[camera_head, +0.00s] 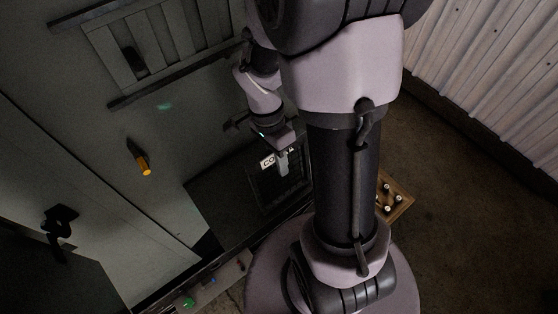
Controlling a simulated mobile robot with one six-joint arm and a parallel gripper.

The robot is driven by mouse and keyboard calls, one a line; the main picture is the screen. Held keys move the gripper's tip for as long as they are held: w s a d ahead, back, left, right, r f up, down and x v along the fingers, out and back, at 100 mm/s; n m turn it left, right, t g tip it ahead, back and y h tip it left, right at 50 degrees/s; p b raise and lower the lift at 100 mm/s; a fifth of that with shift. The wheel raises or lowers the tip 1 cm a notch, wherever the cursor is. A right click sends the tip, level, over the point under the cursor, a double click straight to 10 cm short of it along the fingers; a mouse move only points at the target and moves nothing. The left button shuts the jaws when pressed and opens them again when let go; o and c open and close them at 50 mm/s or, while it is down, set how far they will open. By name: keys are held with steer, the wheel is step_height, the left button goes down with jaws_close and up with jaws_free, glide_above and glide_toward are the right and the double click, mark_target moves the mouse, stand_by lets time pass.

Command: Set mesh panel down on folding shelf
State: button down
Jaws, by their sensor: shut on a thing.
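My gripper (283,160) is at the centre of the head view, fingers pointing down, shut on a dark mesh panel (267,188). The panel is a dark framed piece with a grid-like face, and my column hides its right side. A dark flat surface, likely the folding shelf (222,205), lies to the left of and around the panel. I cannot tell whether the panel touches it. A white label with dark letters (268,162) shows just left of the fingers.
A grey enclosure wall (100,150) with a slatted vent (150,45) fills the left. An orange-tipped handle (142,160) and a dark latch (60,221) stick out there. A wooden tray (402,204) with several white-topped pieces is right of my column. Bare floor (470,220) lies beyond.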

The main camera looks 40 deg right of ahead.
steer(key=shift+f, duration=0.1)
steer(key=c, duration=0.5)
jaws_free()
steer(key=p+v, duration=0.2)
steer(key=v, duration=0.1)
steer(key=s+p+v, duration=0.1)
steer(key=p+v, duration=0.1)
steer(key=v, duration=0.1)
steer(key=s+p+v, duration=0.1)
steer(key=p+v, duration=0.2)
steer(key=shift+r, duration=0.25)
steer(key=shift+s+f, duration=0.1)
